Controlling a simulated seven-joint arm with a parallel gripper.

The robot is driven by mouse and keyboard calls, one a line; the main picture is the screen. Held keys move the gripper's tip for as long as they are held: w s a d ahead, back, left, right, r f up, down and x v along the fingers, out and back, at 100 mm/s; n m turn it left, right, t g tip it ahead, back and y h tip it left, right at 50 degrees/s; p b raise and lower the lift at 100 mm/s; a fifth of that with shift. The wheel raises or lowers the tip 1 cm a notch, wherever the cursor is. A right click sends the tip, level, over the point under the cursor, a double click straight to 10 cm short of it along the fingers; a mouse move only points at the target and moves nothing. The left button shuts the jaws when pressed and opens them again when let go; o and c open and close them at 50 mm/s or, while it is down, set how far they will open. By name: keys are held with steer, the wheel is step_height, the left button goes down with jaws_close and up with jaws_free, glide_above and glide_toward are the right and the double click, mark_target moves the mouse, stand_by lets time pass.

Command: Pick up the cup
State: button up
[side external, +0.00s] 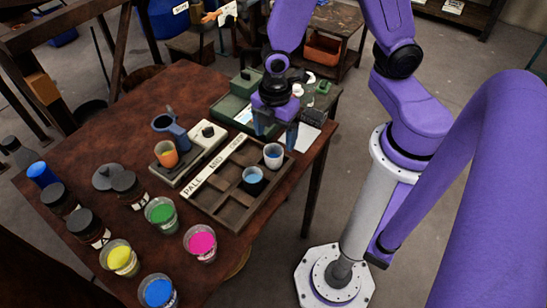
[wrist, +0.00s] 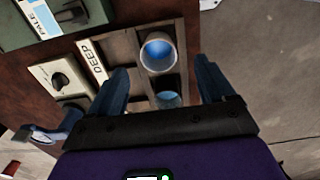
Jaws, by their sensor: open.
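My gripper (side external: 277,140) is open and empty, just above and behind the pale cup. In the wrist view its fingertips (wrist: 161,68) are on either side of the cups, apparently not touching them.
A small stirrer with an orange cup (side external: 166,154) stands left of the tray. Green, magenta, yellow and blue paint cups (side external: 160,212) and dark-lidded jars (side external: 127,186) crowd the table's left and front. A green box (side external: 232,108) lies behind the tray.

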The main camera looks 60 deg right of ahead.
mark_target(273, 152)
steer(key=shift+w+a+f, duration=0.1)
steer(key=shift+w+f, duration=0.05)
steer(key=shift+f, duration=3.5)
steer(key=c, duration=1.1)
